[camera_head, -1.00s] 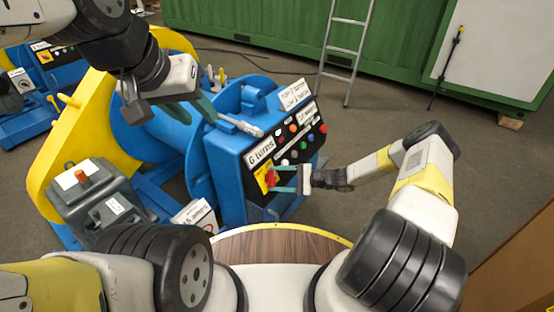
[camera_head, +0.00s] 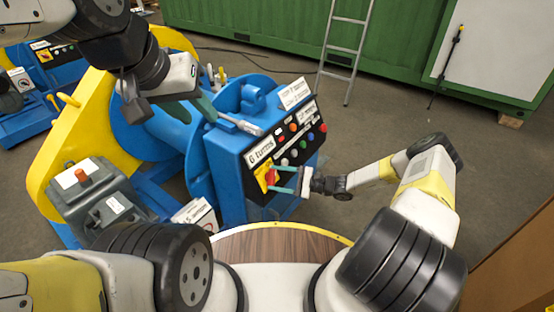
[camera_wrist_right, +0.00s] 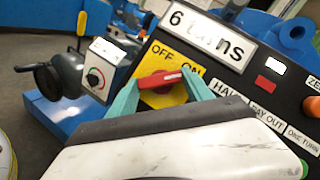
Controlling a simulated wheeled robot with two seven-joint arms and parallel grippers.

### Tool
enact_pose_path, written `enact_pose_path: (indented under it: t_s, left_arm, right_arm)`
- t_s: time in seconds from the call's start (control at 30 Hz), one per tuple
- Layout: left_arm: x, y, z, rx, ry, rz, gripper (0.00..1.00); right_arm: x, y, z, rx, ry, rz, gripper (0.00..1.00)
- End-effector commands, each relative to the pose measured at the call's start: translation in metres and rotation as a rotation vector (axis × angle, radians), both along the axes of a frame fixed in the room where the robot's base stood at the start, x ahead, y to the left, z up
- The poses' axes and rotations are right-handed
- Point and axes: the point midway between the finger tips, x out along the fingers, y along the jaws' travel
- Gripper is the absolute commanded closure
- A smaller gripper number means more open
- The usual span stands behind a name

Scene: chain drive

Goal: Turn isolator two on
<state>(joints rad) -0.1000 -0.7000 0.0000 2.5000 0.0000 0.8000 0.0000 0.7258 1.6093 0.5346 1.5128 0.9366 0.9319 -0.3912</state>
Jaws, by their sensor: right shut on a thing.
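The isolator switch (camera_head: 271,176) has a red handle on a yellow plate at the lower left of the blue machine's black panel. In the right wrist view the red handle (camera_wrist_right: 160,80) lies roughly level, its white mark at the right end, near the ON side. The yellow plate (camera_wrist_right: 165,98) reads OFF and ON. My right gripper (camera_head: 276,179) is shut on the handle, its teal fingers on either side; it also shows in the right wrist view (camera_wrist_right: 160,88). My left gripper (camera_head: 193,109) is open and empty above the blue machine. No isolator number is readable.
The black panel (camera_head: 287,152) carries several coloured buttons and a "6 turns" label (camera_wrist_right: 212,36). A grey box with an orange knob (camera_head: 82,175) stands left. Another blue machine (camera_head: 45,75) is at far left. A ladder (camera_head: 345,52) leans on the green container.

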Motion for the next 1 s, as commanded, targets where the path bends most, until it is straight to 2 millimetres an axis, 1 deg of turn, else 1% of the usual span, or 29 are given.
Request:
enact_pose_path:
  t_s: [0.03,0.1,0.13,0.47,0.57,0.8,0.9,1.0]
  left_arm:
    - [0.000,0.000,0.000,0.000,0.000,0.000,0.64]
    - [0.000,0.000,0.000,0.000,0.000,0.000,0.64]
    - [0.000,0.000,0.000,0.000,0.000,0.000,0.64]
    - [0.000,0.000,0.000,0.000,0.000,0.000,0.64]
    - [0.000,0.000,0.000,0.000,0.000,0.000,0.64]
    - [0.000,0.000,0.000,0.000,0.000,0.000,0.64]
    - [0.000,0.000,0.000,0.000,0.000,0.000,0.64]
    - [0.000,0.000,0.000,0.000,0.000,0.000,0.64]
  right_arm:
    - [0.000,-0.001,-0.001,-0.001,0.003,-0.003,0.35]
    - [0.000,-0.001,-0.001,-0.001,0.002,-0.001,0.21]
    - [0.000,-0.001,-0.001,-0.001,0.002,-0.001,0.19]
    - [0.000,-0.003,0.000,-0.001,0.001,-0.001,0.19]
    - [-0.002,-0.012,0.000,-0.001,0.001,-0.003,0.19]
    - [-0.012,-0.053,0.001,-0.002,0.001,-0.003,0.19]
    - [-0.016,-0.066,0.002,-0.002,0.001,-0.002,0.19]
    - [-0.018,-0.074,0.002,-0.001,0.001,-0.003,0.19]
